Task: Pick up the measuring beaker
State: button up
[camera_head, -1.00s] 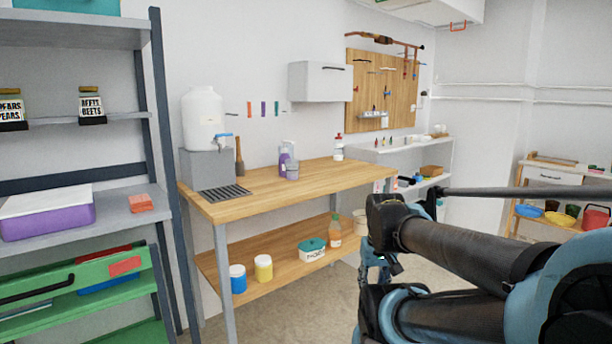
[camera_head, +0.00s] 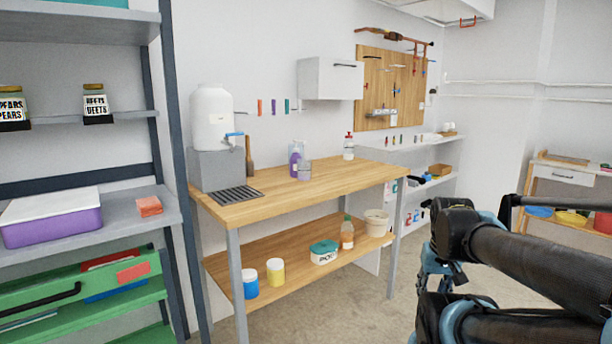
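A small greyish, see-through cup (camera_head: 305,171), which looks like the measuring beaker, stands upright on the wooden worktable (camera_head: 345,182). It is just right of a purple-labelled bottle (camera_head: 295,155) and slightly in front of it. It is too small to make out any markings. My dark arm with blue joints fills the lower right, well to the right of the table and apart from the cup. I cannot make out any gripper fingers.
A water dispenser (camera_head: 212,125) stands at the table's left end and a pump bottle (camera_head: 348,147) farther back. The lower shelf (camera_head: 285,262) holds jars, a tub, a bottle and a white bucket (camera_head: 377,223). Grey shelving (camera_head: 172,215) stands at left. The floor before the table is clear.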

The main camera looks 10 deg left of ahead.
aim_at(303, 166)
jog(key=u, duration=0.05)
jog(key=i, duration=1)
jog(key=z, duration=0.05)
